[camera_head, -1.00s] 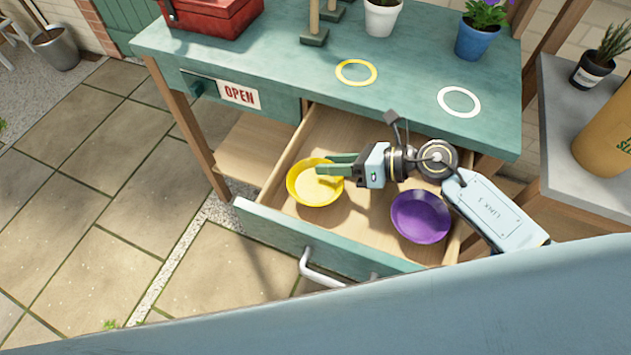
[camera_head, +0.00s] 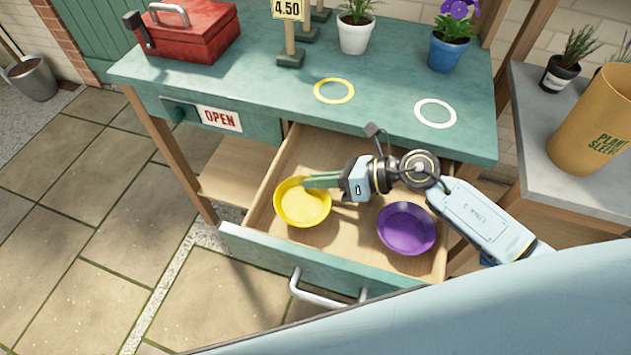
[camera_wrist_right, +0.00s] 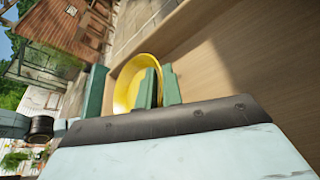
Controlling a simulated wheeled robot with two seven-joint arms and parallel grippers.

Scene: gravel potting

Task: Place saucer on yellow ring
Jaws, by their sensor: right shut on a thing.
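A yellow saucer (camera_head: 302,208) is at the left end of the open drawer, and it also shows in the right wrist view (camera_wrist_right: 127,84). My right gripper (camera_head: 308,182) is shut on the saucer's rim nearest the table. In the right wrist view its green fingers (camera_wrist_right: 158,88) meet at the rim. I cannot tell whether the saucer still touches the drawer floor. The yellow ring (camera_head: 334,91) is a bare painted circle on the green tabletop, behind the drawer. My left gripper is not in view.
A purple saucer (camera_head: 406,228) lies in the drawer (camera_head: 345,160), right of the yellow one. A white ring (camera_head: 435,113) is right of the yellow ring. Behind stand a white flower pot (camera_head: 355,38), a blue pot (camera_head: 447,52) and a red toolbox (camera_head: 190,40).

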